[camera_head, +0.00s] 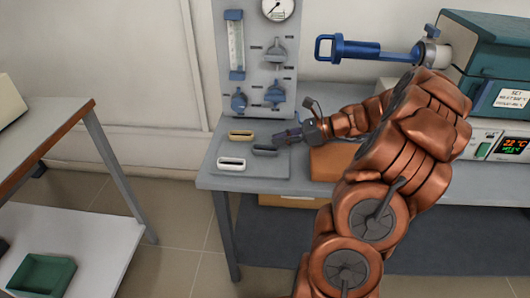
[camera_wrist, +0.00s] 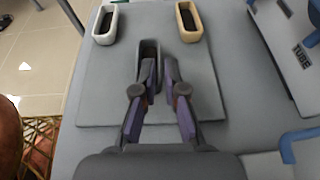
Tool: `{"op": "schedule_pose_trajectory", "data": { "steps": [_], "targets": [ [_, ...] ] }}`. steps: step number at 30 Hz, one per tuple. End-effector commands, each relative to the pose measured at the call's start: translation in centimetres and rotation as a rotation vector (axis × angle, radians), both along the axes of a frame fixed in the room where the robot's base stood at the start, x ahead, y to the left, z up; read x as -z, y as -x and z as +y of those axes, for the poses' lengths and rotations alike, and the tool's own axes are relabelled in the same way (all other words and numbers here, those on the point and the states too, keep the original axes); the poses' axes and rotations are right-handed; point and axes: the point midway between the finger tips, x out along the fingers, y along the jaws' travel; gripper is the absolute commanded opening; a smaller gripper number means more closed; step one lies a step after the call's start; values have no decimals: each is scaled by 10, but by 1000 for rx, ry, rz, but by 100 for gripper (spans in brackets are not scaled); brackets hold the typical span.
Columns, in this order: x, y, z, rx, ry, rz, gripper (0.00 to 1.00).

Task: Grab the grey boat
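The grey boat (camera_head: 265,150) is a small dark grey open trough lying on a grey plate (camera_head: 283,171) at the left end of the bench. In the wrist view the grey boat (camera_wrist: 149,47) stands just ahead of my fingertips, its near part hidden behind my left finger. The gap lies a little right of the boat's middle. In the head view my gripper (camera_head: 281,138) is beside the grey boat; contact cannot be told.
A white boat (camera_head: 232,163) and a tan boat (camera_head: 241,135) lie on the same plate. A panel with valves (camera_head: 257,70) rises behind. A green tray (camera_head: 42,276) is on the left cart's lower shelf.

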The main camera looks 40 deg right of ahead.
Motion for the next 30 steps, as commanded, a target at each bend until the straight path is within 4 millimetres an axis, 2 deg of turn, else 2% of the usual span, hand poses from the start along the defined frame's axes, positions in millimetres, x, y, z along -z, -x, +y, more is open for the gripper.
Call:
{"op": "schedule_pose_trajectory", "data": {
  "steps": [15,22,25,30],
  "targets": [
    [20,-32,37,-5,1,-1,10],
    [20,-33,37,-3,1,-1,10],
    [20,-33,37,-3,1,-1,0],
    [20,-33,38,-3,1,-1,0]
  ]
}}
